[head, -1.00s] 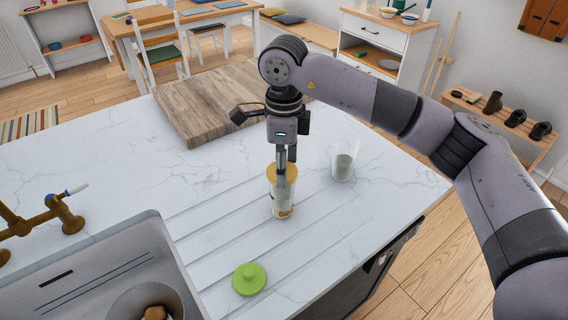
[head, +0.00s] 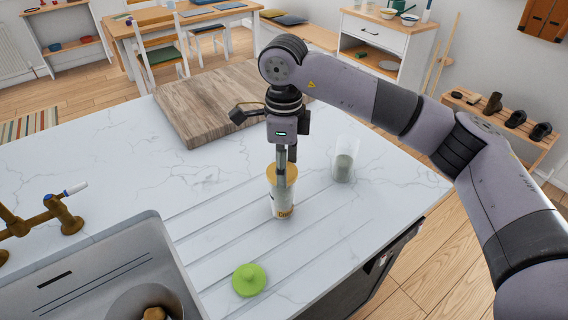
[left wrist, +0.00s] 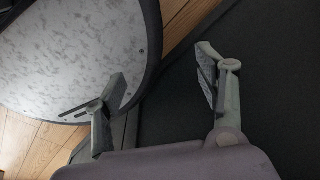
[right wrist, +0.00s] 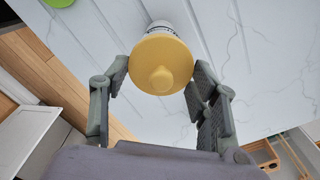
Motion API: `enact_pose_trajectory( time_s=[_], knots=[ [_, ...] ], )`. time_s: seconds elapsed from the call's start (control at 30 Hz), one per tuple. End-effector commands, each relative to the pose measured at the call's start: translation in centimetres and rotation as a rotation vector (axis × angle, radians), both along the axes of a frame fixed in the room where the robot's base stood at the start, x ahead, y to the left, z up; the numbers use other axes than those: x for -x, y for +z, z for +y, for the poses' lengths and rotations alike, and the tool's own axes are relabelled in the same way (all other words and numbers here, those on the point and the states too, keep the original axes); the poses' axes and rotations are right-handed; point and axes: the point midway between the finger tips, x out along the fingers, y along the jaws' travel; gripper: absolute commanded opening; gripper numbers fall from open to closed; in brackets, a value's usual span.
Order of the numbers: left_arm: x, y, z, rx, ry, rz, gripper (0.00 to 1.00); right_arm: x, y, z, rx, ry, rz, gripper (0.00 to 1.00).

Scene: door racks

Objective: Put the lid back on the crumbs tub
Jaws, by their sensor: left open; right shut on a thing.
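A white tub (head: 283,208) with a dark label print stands upright on the grooved counter in the head view. A yellow lid (right wrist: 160,64) with a round knob is at its mouth. My right gripper (head: 284,172) points down at the tub top, with its fingers on either side of the lid in the right wrist view. It is shut on the lid. I cannot tell whether the lid is fully seated. A green lid (head: 248,280) with a knob lies near the counter's front edge. My left gripper (left wrist: 160,78) is open and empty, away from the counter items.
A clear container (head: 344,162) with pale contents stands right of the tub. A wooden board (head: 215,105) lies behind it. The sink (head: 85,270) and brass tap (head: 62,213) are at the left. The counter between sink and tub is clear.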

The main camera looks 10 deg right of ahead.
Motion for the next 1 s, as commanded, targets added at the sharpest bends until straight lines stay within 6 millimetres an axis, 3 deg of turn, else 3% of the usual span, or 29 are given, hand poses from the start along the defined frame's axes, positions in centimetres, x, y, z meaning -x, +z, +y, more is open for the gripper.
enact_pose_trajectory(
  time_s=[0.13, 0.17, 0.5, 0.73, 1.0],
  knots=[
    [0.00, 0.01, 0.00, 0.000, 0.000, 0.000, 0.65, -0.01, 0.02, 0.00, 0.000, 0.000, 0.000, 0.41],
    [0.00, 0.01, 0.00, 0.000, 0.000, 0.000, 0.65, 0.00, 0.02, 0.00, 0.000, 0.000, 0.000, 0.56],
    [-0.01, 0.01, 0.00, 0.000, 0.000, 0.000, 0.65, 0.00, 0.02, 0.01, 0.000, 0.000, 0.000, 0.79],
    [-0.01, 0.01, 0.01, 0.000, 0.001, 0.000, 0.65, 0.00, 0.01, 0.01, 0.000, 0.000, 0.000, 0.79],
    [-0.01, 0.01, 0.01, 0.000, 0.001, 0.000, 0.65, 0.01, 0.01, 0.01, 0.000, 0.000, 0.000, 0.97]
  ],
)
